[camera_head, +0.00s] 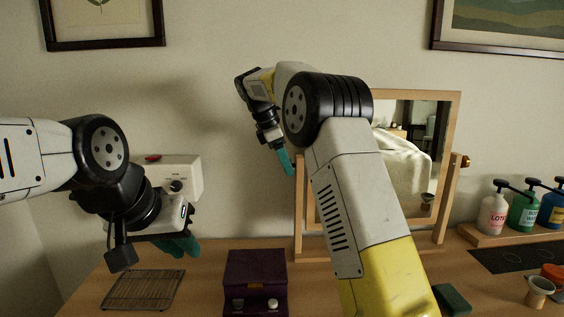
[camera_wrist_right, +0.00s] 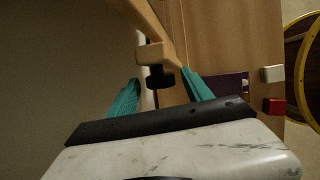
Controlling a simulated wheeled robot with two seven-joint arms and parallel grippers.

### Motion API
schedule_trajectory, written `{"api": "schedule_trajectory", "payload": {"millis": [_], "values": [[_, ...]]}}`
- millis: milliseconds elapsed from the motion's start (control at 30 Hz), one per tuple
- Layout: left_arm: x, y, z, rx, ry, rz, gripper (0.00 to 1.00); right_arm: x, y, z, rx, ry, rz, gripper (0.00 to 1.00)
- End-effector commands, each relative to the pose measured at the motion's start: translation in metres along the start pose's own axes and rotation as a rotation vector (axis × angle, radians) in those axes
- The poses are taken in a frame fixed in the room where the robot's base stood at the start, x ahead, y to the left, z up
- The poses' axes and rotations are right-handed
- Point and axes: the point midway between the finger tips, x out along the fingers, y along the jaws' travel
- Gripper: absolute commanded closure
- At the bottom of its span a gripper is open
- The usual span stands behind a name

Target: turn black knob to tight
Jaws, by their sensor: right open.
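The black knob (camera_wrist_right: 160,76) shows in the right wrist view, below a pale wooden block on the mirror stand's frame. My right gripper (camera_wrist_right: 160,92) is open, with one teal finger on each side of the knob in that view. I cannot tell whether either finger touches it. In the head view the right gripper (camera_head: 286,161) is at the left post of the mirror stand (camera_head: 299,205), and the knob there is hidden. My left gripper (camera_head: 181,246) is low at the left, in front of a white box; its teal fingers are close together and their opening is unclear.
The white box (camera_head: 185,170) has a dark dial and a red top piece. A wire rack (camera_head: 143,289) and a dark purple box (camera_head: 255,270) are on the desk. Pump bottles (camera_head: 493,212) stand in a wooden tray at the right. The mirror (camera_head: 405,170) stands behind my right arm.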

Motion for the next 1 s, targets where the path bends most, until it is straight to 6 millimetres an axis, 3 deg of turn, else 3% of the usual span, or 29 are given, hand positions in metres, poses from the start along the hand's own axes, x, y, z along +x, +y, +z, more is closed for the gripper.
{"api": "schedule_trajectory", "payload": {"millis": [67,367,733,1000], "values": [[0.0000,0.0000,0.0000,0.000,0.000,0.000,0.82,-0.0002,0.0000,0.0002,0.000,0.000,0.000,0.41],[0.0000,0.0000,0.0000,0.000,0.000,0.000,0.82,-0.0004,0.0002,0.0002,0.000,0.000,0.000,1.00],[0.0000,0.0000,0.0000,0.000,0.000,0.000,0.82,-0.0012,-0.0015,0.0004,0.021,-0.004,0.056,1.00],[0.0000,0.0000,0.0000,0.000,0.000,0.000,0.82,-0.0016,-0.0058,-0.0003,0.086,-0.018,0.229,1.00]]}}
